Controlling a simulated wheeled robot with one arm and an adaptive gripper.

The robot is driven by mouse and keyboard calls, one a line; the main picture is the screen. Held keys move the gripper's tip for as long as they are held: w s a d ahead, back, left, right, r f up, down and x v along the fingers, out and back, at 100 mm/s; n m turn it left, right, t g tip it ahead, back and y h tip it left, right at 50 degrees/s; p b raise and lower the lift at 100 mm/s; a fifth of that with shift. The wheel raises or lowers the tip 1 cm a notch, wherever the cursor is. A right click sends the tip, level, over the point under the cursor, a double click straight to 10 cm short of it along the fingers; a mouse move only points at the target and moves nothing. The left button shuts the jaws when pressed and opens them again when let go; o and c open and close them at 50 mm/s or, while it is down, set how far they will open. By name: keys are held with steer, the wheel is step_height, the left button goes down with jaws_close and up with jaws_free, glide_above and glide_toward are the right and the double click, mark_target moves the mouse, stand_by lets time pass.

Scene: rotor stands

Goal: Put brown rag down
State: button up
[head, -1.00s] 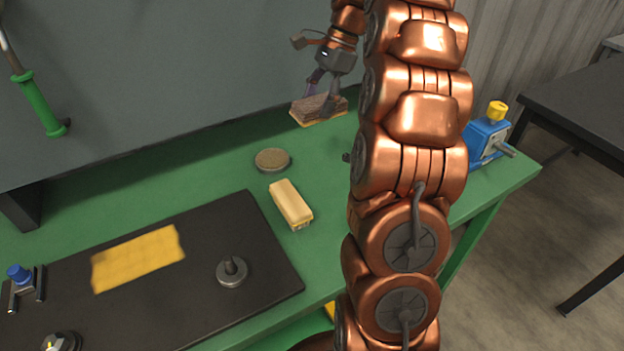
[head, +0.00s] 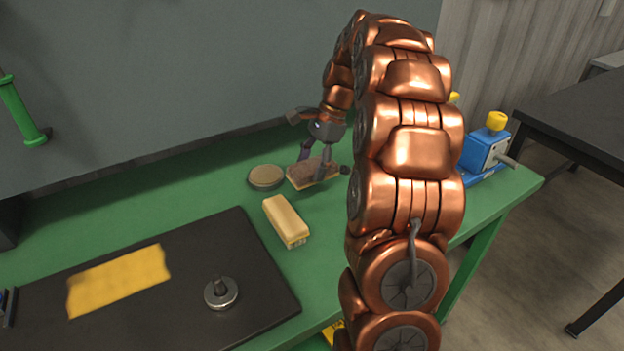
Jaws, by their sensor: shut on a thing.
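The brown rag (head: 311,174) is a flat, rectangular piece at the back middle of the green bench (head: 190,203). My gripper (head: 316,163) comes down on it from above, its fingers closed on it. The rag is at or just above the bench top; I cannot tell whether it touches. The far fingertip and the rag's underside are hidden. A round tan disc (head: 266,177) lies just left of the rag.
A pale yellow block (head: 286,221) lies in front of the rag. A black mat (head: 190,318) holds a yellow cloth (head: 119,279) and a grey round part with a stem (head: 221,292). A blue device (head: 486,150) stands at the right end. My arm hides part of the bench.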

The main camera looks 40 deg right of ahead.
mark_target(312, 191)
steer(key=shift+f, duration=2.25)
steer(key=shift+f, duration=0.1)
steer(key=o, duration=1)
steer(key=shift+b+v, duration=0.4)
steer(key=shift+v, duration=5.7)
steer(key=shift+a, duration=0.15)
